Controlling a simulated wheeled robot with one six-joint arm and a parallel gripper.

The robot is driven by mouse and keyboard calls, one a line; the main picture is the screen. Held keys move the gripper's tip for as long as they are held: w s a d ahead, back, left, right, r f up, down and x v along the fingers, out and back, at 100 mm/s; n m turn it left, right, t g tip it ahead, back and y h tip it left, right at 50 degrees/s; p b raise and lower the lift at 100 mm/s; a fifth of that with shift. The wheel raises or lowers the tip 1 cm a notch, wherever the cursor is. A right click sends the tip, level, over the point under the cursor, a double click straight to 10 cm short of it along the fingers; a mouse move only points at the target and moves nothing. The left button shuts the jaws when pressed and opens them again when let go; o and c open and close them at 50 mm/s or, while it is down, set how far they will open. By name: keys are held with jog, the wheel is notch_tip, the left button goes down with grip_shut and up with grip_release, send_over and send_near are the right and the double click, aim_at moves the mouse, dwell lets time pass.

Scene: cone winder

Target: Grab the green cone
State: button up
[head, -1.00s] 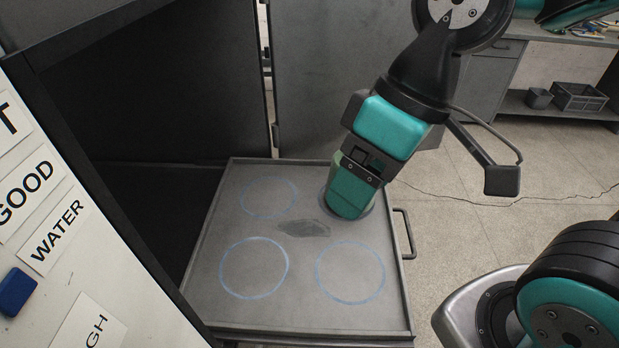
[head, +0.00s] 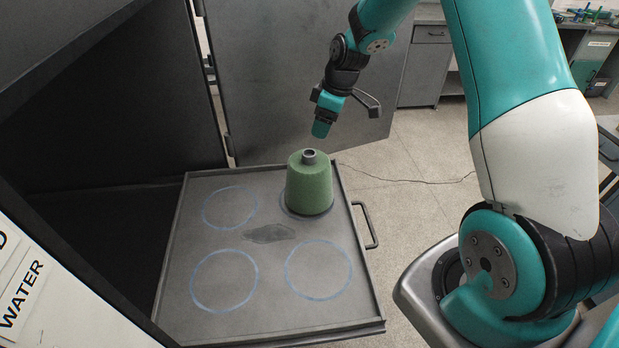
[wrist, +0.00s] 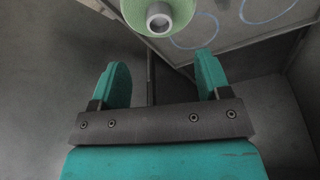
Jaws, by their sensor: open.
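The green cone (head: 309,187) stands upright on the grey tray at its back right, inside one of the drawn circles. Its grey tube end (head: 309,153) points up. In the head view my gripper (head: 321,130) is above and behind the cone, apart from it. In the wrist view my gripper (wrist: 161,84) is open, with its two teal fingers spread and nothing between them. The cone (wrist: 158,12) shows at the top edge of the wrist view, beyond the fingertips and partly cut off.
The grey tray (head: 180,290) has blue circles, a dark smudge (head: 270,234) and a handle (head: 367,225) on its right side. The other three circles are empty. A dark cabinet stands to the left, and a grey door panel (head: 290,70) stands behind the tray.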

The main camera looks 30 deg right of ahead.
jog(key=p, duration=0.1)
send_over(310, 153)
jog(key=s+d, duration=0.1)
jog(key=s, duration=0.1)
jog(key=f, duration=0.5)
jog(key=shift+w+d, duration=0.15)
jog(key=shift+w, duration=0.05)
jog(key=shift+w+p+x, duration=0.1)
jog(key=shift+p+x, duration=0.7)
jog(key=shift+x, duration=0.55)
jog(key=shift+w+p+x, duration=0.15)
jog(key=shift+p+x, duration=0.6)
jog(key=shift+x, duration=0.6)
jog(key=shift+r, duration=0.15)
grip_shut()
